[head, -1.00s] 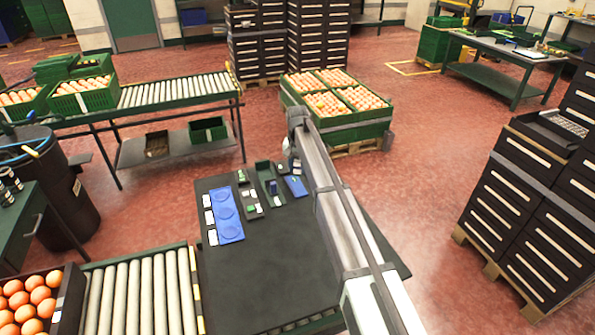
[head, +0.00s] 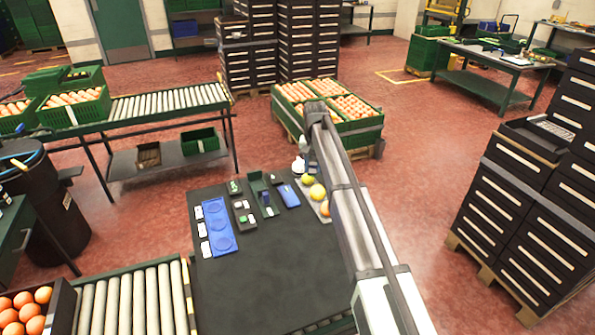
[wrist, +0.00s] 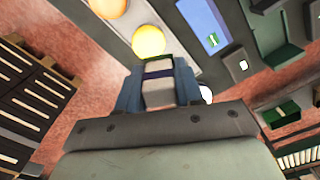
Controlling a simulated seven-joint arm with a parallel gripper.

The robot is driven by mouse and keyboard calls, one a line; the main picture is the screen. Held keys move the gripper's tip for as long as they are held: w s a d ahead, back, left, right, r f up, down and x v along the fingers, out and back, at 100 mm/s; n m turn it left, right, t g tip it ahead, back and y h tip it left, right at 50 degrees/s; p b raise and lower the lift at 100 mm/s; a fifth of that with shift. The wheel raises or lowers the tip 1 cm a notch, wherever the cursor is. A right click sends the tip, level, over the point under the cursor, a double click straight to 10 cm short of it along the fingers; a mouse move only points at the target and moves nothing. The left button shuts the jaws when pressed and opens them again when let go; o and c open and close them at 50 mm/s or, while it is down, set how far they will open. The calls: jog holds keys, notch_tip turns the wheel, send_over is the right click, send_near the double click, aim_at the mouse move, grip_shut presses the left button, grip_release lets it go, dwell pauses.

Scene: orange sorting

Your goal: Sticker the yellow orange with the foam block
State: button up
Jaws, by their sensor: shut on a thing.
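My gripper (wrist: 158,88) is shut on the foam block (wrist: 158,92), a pale grey-white block with a dark band and a green edge at its far end. In the wrist view the yellow orange (wrist: 149,40) is just beyond the block's far end; I cannot tell whether they touch. In the head view the yellow orange (head: 317,191) sits in a row beside my arm, between a greenish fruit (head: 307,179) and a deeper orange one (head: 325,208) partly behind the arm.
A blue pad (head: 289,196) lies left of the fruits; in the wrist view the blue pad (wrist: 203,27) bears a small green-and-white piece. A blue tray with round recesses (head: 218,228) lies farther left. The dark table's front (head: 270,280) is clear.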

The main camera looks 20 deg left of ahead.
aim_at(318, 187)
jog(key=shift+w+d+f, duration=0.1)
jog(key=shift+d+f, duration=0.25)
jog(key=shift+f, duration=0.5)
jog(key=shift+w+d+f, duration=0.1)
jog(key=shift+d+f, duration=0.2)
jog(key=shift+f, duration=0.55)
jog(key=shift+w+d+f, duration=0.1)
jog(key=shift+d+f, duration=0.25)
jog(key=shift+f, duration=0.5)
jog(key=shift+f, duration=0.6)
dwell(0.9)
jog(key=shift+r, duration=0.1)
notch_tip(318, 187, up, 7)
dwell(1.0)
dwell(0.5)
